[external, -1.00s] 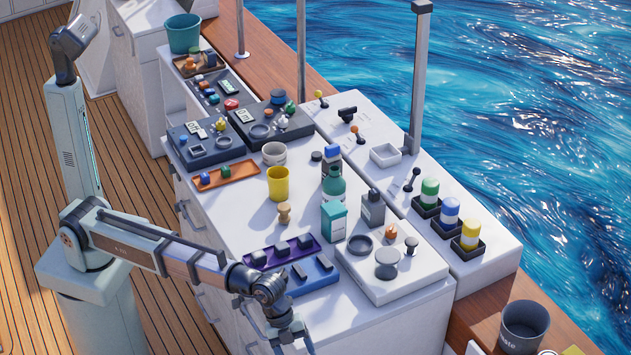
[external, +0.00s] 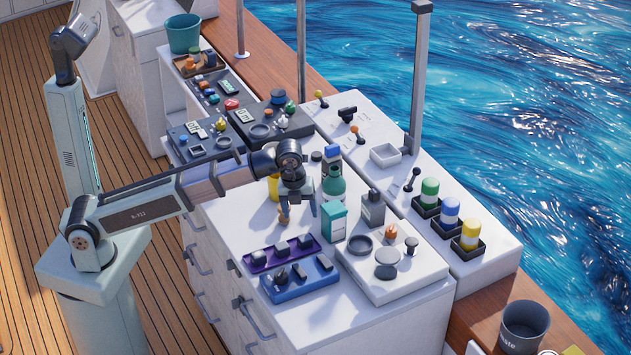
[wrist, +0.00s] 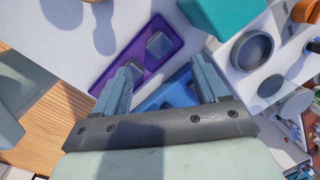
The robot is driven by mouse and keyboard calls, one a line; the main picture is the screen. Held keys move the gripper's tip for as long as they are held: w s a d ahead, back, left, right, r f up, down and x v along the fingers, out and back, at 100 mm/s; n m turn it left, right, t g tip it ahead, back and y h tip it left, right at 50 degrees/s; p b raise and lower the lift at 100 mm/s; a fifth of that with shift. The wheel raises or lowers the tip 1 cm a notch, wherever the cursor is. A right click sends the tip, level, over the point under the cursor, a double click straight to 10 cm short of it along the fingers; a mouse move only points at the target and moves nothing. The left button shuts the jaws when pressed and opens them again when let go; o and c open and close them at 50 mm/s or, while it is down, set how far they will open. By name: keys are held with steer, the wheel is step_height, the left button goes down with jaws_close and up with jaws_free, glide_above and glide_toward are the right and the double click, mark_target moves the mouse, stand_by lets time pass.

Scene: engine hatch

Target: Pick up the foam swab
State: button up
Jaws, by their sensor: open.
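I cannot single out the foam swab with certainty. A small tan, mushroom-shaped piece (external: 283,216) stands on the white counter, partly hidden by my gripper in the external view. My gripper (external: 298,207) is open and empty above the counter, close to that piece and left of the teal box (external: 334,222). In the wrist view my gripper (wrist: 164,82) has its fingers spread, with the purple tray (wrist: 112,82) and part of the blue tray (wrist: 152,103) below. Dark grey blocks (wrist: 158,44) sit in the purple tray.
A yellow cup (external: 273,186) is mostly hidden behind my arm. A green bottle (external: 333,186) and a dark bottle (external: 373,209) stand right of my gripper. A white board (external: 409,281) with round pieces is at the front right.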

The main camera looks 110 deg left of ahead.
steer(key=s+a+r+g, duration=0.1)
steer(key=s+a+r, duration=0.2)
steer(key=s+a, duration=0.5)
steer(key=f, duration=0.6)
steer(key=a+f, duration=0.1)
steer(key=f, duration=0.1)
steer(key=shift+f, duration=3)
steer(key=shift+c, duration=0.4)
steer(key=c, duration=1)
steer(key=shift+r, duration=0.1)
steer(key=shift+c, duration=0.2)
